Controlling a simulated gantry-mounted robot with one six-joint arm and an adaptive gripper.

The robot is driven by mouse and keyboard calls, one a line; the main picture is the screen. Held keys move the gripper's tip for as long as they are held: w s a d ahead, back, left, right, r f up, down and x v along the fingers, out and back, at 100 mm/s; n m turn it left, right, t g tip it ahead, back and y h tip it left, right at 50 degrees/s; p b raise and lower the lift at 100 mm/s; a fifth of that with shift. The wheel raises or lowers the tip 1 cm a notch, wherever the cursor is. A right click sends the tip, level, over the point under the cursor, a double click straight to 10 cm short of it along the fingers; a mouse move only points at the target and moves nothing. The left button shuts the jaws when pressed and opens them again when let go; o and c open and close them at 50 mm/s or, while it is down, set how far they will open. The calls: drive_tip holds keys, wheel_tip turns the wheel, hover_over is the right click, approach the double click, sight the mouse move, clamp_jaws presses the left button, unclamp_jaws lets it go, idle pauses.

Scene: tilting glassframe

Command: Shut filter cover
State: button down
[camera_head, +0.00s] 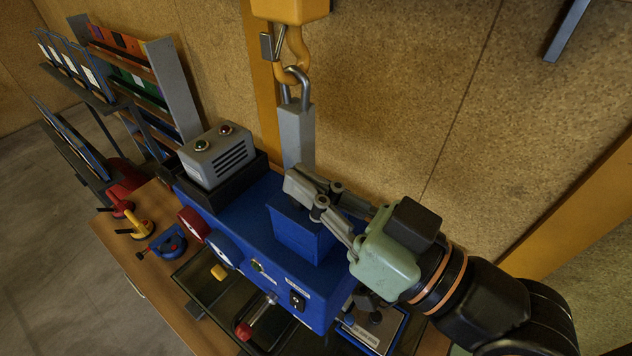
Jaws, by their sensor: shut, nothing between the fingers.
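A large blue machine (257,274) stands on the bench. A blue panel (300,236), which looks like the filter cover, stands raised from its top; I cannot tell its exact angle. My gripper (305,190) reaches in from the right, and its grey fingers are shut and empty at the panel's upper edge. I cannot tell whether they touch it. The fingers hide part of the panel's top and the area behind it.
A grey block (297,137) hangs from an orange hook (293,60) just behind my gripper. A grey control box (217,155) with two buttons sits on the machine's left end. Clamps (140,228) lie on the wooden bench. A board wall (400,90) stands behind.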

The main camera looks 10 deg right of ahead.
idle(0.3)
drive_tip(key=r+p, duration=0.4)
drive_tip(key=r, duration=0.1)
drive_tip(key=shift+w+a+r, duration=0.15)
drive_tip(key=shift+w+a, duration=0.1)
drive_tip(key=shift+a, duration=0.05)
drive_tip(key=shift+s+d+f+b, duration=0.6)
drive_tip(key=shift+d+f, duration=0.3)
drive_tip(key=shift+d, duration=0.05)
drive_tip(key=v, duration=0.8)
drive_tip(key=shift+b, duration=0.3)
drive_tip(key=shift+a+r, duration=0.1)
drive_tip(key=shift+r, duration=0.05)
